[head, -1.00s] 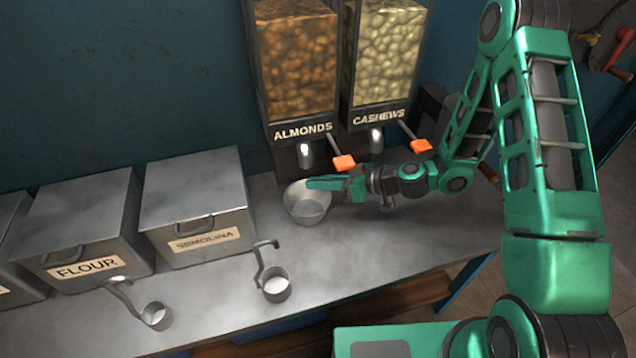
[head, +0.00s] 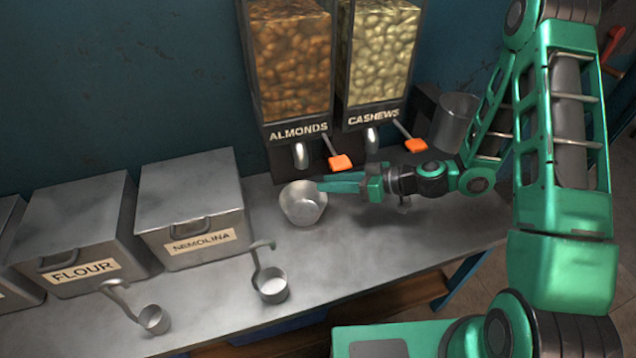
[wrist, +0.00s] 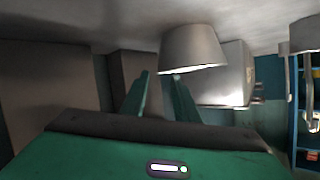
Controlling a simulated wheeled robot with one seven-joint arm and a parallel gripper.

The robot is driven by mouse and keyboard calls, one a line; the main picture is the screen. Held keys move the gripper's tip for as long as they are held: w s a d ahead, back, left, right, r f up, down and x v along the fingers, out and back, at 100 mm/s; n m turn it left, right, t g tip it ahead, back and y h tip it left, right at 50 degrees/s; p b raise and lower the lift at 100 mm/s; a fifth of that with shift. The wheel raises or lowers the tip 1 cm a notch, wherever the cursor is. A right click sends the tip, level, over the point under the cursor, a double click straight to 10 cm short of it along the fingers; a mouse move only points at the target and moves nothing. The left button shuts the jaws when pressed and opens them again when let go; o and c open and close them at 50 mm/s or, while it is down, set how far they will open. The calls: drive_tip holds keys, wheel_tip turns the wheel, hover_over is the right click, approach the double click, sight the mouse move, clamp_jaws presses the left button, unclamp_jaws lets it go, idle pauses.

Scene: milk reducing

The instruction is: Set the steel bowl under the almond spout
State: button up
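The steel bowl (head: 303,205) stands upright on the steel counter, below and a little in front of the almond spout (head: 301,155) in the head view. I cannot tell whether it is straight under the spout. My gripper (head: 322,186) is at the bowl's right side, level with its rim. In the wrist view the bowl (wrist: 192,48) appears upside down. There the two fingers of my gripper (wrist: 160,85) are apart with nothing between them, and one fingertip overlaps the rim. Whether it touches is unclear.
The almond dispenser (head: 290,65) and cashew dispenser (head: 380,55) have orange levers (head: 340,162) near my gripper. A metal canister (head: 454,122) stands behind my arm. Flour (head: 75,230) and semolina (head: 190,205) bins and two ladles (head: 272,285) are to the left.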

drive_tip(key=v, duration=0.6)
drive_tip(key=shift+d, duration=0.3)
drive_tip(key=shift+s+r, duration=0.1)
drive_tip(key=shift+s, duration=0.15)
